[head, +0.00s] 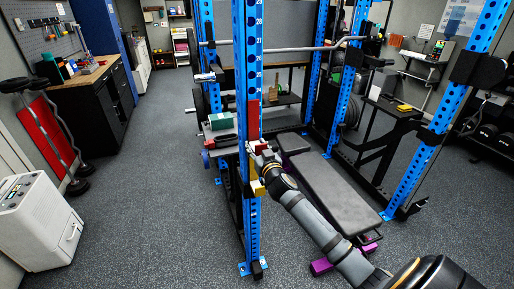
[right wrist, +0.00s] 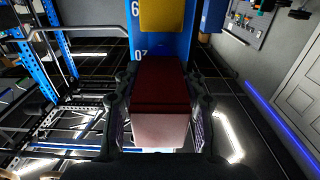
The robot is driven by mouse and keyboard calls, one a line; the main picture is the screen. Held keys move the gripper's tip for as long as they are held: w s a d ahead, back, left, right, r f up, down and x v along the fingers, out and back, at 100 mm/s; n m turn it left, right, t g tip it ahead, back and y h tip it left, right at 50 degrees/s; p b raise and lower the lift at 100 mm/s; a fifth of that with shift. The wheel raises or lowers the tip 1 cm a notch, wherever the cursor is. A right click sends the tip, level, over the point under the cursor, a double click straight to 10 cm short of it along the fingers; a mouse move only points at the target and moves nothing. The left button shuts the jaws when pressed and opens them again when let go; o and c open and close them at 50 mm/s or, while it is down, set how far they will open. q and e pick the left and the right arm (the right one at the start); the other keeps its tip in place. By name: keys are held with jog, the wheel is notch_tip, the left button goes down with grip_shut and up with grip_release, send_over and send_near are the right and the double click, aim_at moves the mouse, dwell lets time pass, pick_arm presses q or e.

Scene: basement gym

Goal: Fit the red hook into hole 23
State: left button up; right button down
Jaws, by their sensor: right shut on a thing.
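The red hook (head: 253,119) shows in the head view as a tall red piece along the front blue upright (head: 248,62), which has a column of holes and white numbers. My right gripper (head: 262,152) is shut on the hook's lower part, close beside the upright. In the right wrist view the hook (right wrist: 160,90) is a dark red and pale pink block between the fingers (right wrist: 158,112), in front of the blue upright (right wrist: 148,52). I cannot tell whether its peg is in a hole, and hole 23 is not readable. My left gripper is not in view.
A yellow piece (head: 258,187) is on the upright just below my gripper; a yellow piece also shows in the right wrist view (right wrist: 163,15). A padded bench (head: 335,190) stands right of the upright. A barbell (head: 290,48) crosses behind. The floor (head: 150,200) at left is clear.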

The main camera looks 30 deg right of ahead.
jog(key=shift+r, duration=0.15)
jog(key=c, duration=0.7)
grip_release()
jog(key=shift+a, duration=0.1)
jog(key=shift+f, duration=0.25)
jog(key=v, duration=1.2)
jog(key=shift+r, duration=0.25)
